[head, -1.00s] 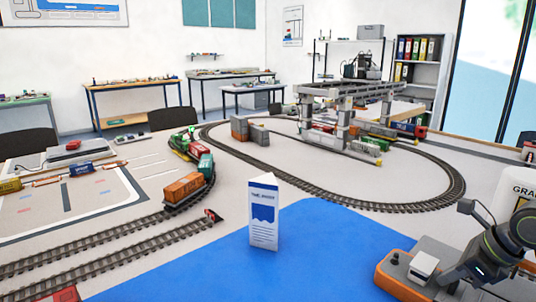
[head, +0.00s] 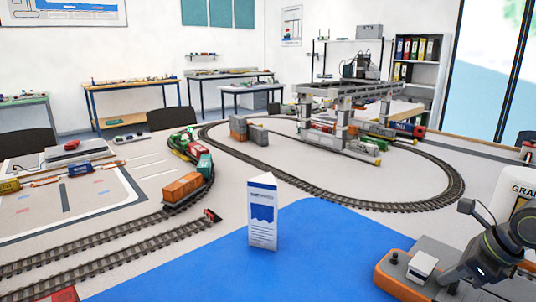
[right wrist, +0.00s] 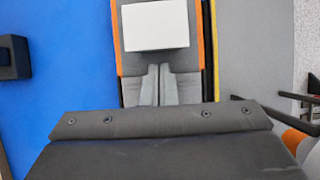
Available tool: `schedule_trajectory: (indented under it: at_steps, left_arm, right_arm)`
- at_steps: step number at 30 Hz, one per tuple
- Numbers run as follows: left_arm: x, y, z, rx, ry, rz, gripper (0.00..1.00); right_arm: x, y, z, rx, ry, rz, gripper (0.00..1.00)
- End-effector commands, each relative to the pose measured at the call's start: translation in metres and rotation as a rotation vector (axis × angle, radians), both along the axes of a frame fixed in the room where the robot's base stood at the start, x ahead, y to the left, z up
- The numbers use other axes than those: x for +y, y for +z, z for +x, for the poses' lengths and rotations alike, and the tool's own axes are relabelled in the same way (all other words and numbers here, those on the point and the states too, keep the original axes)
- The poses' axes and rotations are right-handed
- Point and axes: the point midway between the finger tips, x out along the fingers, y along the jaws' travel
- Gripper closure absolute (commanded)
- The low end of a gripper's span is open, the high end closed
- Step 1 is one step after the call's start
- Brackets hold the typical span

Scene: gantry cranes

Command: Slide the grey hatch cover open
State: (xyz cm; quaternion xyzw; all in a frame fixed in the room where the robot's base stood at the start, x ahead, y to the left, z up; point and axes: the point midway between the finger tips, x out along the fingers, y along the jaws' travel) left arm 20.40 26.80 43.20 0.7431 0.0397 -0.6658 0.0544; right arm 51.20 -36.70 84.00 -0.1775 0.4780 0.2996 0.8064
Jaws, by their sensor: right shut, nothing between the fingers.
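A low orange-sided body (head: 397,287) with a grey top stands at the lower right of the head view. The grey cover surface (head: 437,251) carries a white block (head: 424,264). In the right wrist view the white block (right wrist: 155,25) sits on the dark grey surface (right wrist: 133,63) between orange edges (right wrist: 117,40). My right gripper (right wrist: 157,72) is shut and empty, its fingertips just short of the block in that view. I cannot tell whether they touch the surface. In the head view my right gripper (head: 449,281) is partly hidden by its arm. My left gripper is not in view.
A blue mat (head: 330,250) lies left of the orange body, with a folded white card (head: 263,212) upright on it. A white drum (head: 512,190) stands behind my right arm. Curved track (head: 440,190) and a grey gantry crane (head: 345,95) stand farther back.

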Motion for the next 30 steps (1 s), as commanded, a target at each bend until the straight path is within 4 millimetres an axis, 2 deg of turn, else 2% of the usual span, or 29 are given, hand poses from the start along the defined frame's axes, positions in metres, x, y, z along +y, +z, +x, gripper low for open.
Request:
schedule_trajectory:
  at_steps: [26, 30]
  left_arm:
    - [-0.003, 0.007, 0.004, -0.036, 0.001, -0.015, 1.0]
    - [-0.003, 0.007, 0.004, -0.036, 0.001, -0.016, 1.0]
  right_arm:
    - [-0.032, -0.001, -0.035, 0.003, -0.002, -0.007, 1.0]
    - [-0.031, 0.0, -0.034, 0.002, -0.001, -0.005, 1.0]
